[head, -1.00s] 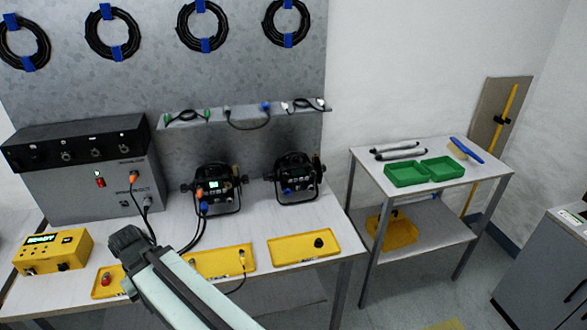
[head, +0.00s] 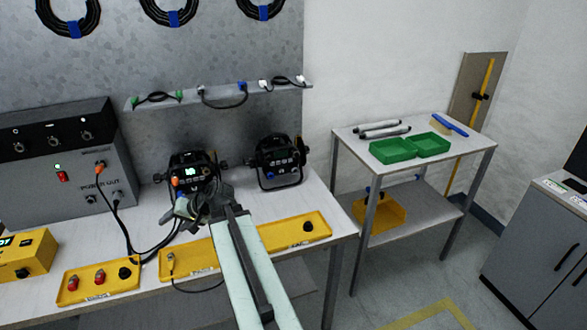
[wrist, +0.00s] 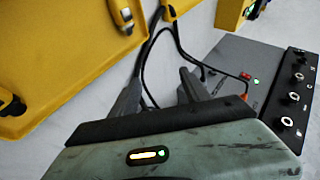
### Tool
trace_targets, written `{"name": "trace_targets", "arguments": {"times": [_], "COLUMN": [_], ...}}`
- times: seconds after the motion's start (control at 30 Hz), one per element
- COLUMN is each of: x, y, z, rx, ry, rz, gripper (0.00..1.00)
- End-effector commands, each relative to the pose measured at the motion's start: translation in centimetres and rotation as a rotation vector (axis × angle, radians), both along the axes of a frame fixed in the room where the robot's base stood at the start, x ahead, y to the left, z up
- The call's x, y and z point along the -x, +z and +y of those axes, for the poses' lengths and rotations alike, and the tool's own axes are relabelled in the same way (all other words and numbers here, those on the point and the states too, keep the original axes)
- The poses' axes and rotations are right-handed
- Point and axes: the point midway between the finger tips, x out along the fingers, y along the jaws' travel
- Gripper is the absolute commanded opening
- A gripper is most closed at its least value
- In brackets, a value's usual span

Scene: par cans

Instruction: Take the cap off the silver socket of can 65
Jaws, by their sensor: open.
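Two black par cans stand on the bench in the head view. The left can (head: 192,170) has a lit green display and an orange plug; the right can (head: 277,162) stands beside it. Their numbers are too small to read, and I cannot make out a silver socket or its cap. My gripper (head: 182,210) is in front of the left can's lower part and hides some of it. In the wrist view its two fingers (wrist: 160,90) are apart, with cables and the bench behind them. I see nothing held between them.
Yellow trays line the bench front: the left tray (head: 75,293) holds red and black pieces, the right tray (head: 270,238) a black piece. Black cables (head: 130,245) run near my gripper. A grey power box (head: 50,180) stands left. A shelf (head: 290,90) hangs above the cans.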

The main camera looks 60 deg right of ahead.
Motion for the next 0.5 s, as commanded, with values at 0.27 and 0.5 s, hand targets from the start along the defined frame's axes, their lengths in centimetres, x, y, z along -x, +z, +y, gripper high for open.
{"name": "trace_targets", "arguments": {"times": [0.27, 0.5], "x": [4.3, 13.4], "y": [1.9, 3.7], "z": [-19.4, -33.2], "rx": [-0.183, -0.285], "ry": [-0.472, -0.822], "rz": [-0.348, -0.602], "gripper": [0.55, 0.55]}}
